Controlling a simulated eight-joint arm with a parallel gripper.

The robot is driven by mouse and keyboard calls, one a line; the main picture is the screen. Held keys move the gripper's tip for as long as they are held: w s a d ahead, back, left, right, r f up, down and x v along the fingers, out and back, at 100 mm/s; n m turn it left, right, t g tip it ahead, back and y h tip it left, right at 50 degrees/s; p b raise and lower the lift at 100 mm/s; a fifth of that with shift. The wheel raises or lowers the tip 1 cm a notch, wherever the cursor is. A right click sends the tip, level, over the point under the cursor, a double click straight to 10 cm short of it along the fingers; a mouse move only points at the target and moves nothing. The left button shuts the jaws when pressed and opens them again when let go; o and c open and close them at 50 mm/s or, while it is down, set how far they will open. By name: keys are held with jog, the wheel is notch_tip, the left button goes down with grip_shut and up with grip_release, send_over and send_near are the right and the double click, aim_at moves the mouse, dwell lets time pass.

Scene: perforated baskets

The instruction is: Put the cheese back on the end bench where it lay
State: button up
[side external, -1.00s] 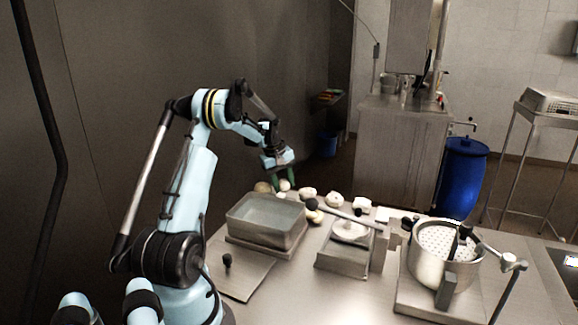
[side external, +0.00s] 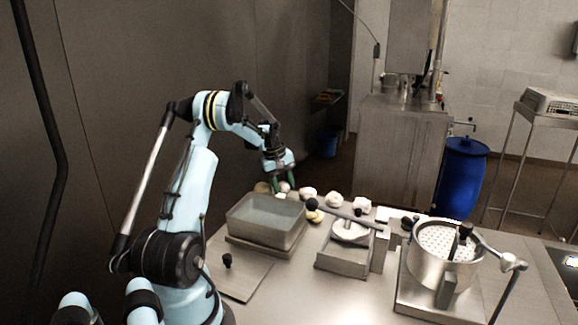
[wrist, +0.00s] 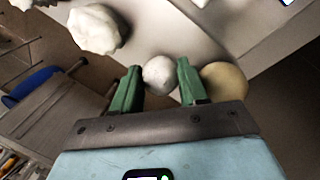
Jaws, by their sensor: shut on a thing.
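A small round white cheese (wrist: 159,75) sits between my two green fingertips in the wrist view. My gripper (side external: 284,183) is shut on it at the far end of the steel bench (side external: 325,275), fingers pointing down. The cheese also shows in the side view (side external: 285,187), partly hidden by the fingers. It is low, at about bench-top height; I cannot tell whether it touches the bench. A pale yellow round cheese (wrist: 224,82) is just beside the right finger in the wrist view.
White lumpy cheeses (side external: 333,199) stand in a row to the right of my gripper. A metal basin (side external: 265,222) is in front of it. A press with a long lever (side external: 348,255) and a perforated pot (side external: 443,262) stand further right.

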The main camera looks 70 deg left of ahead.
jog(key=shift+f, duration=0.5)
dwell(0.4)
jog(key=o, duration=1.2)
jog(key=shift+w+r+v, duration=0.1)
jog(key=shift+w+v, duration=0.2)
jog(key=shift+v, duration=1)
jog(key=shift+w+r+v, duration=0.1)
jog(key=shift+w+v, duration=0.2)
jog(key=shift+v, duration=1)
jog(key=shift+w+v, duration=0.3)
jog(key=shift+v, duration=1)
